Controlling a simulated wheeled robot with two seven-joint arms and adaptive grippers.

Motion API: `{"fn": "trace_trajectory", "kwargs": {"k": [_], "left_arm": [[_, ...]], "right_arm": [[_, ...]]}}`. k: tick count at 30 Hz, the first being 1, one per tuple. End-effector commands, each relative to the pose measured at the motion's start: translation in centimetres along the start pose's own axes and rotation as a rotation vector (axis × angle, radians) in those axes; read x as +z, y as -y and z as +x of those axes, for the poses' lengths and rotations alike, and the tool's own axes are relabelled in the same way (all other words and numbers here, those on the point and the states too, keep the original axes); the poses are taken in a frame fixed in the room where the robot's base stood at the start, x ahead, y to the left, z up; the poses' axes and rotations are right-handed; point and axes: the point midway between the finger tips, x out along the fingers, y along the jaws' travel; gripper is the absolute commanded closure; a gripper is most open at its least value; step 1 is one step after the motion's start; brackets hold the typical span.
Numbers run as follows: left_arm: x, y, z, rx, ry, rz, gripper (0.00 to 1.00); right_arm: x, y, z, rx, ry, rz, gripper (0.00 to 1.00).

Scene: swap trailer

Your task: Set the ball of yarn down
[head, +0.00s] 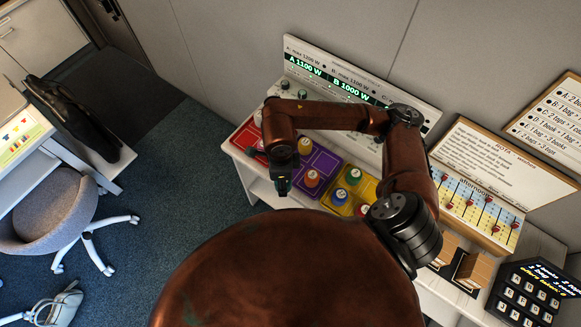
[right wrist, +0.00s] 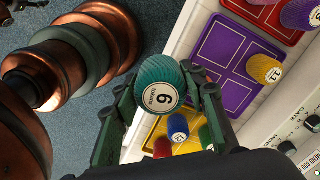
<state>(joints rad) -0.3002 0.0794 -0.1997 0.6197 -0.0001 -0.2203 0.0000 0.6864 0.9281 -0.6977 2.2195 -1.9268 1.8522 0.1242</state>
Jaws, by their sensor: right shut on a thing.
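A teal ball of yarn (right wrist: 160,82) with a white label reading 6 sits between the fingers of my right gripper in the right wrist view (right wrist: 160,95). The gripper is shut on it. In the head view my right gripper (head: 282,186) hangs near the front edge of the counter, beside the purple tray (head: 325,162); the held ball is hard to make out there. The purple tray also shows in the right wrist view (right wrist: 231,53), to the right of the ball. My left gripper is not in view.
A yellow tray (head: 372,188) holds several balls, including a blue one (head: 353,175). A red tray (head: 247,136) lies left, partly hidden by my arm. A display panel (head: 318,73) stands behind.

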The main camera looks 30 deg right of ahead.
Motion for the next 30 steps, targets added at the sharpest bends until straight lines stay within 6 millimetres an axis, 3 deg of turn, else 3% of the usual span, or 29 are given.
{"fn": "trace_trajectory", "kwargs": {"k": [8, 20, 24, 30], "left_arm": [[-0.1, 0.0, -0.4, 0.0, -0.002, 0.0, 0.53], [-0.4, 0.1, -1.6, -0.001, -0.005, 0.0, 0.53], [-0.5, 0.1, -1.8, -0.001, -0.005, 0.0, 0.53], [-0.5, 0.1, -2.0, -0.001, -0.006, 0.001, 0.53]], "right_arm": [[-0.3, 0.0, 0.3, 0.0, 0.001, 0.202, 0.85], [-2.0, 8.5, 4.0, 0.002, -0.001, 0.208, 0.85], [-2.3, 10.5, 6.8, 0.003, 0.001, 0.206, 0.85], [-2.6, 12.3, 9.0, 0.001, 0.003, 0.203, 0.85]]}}
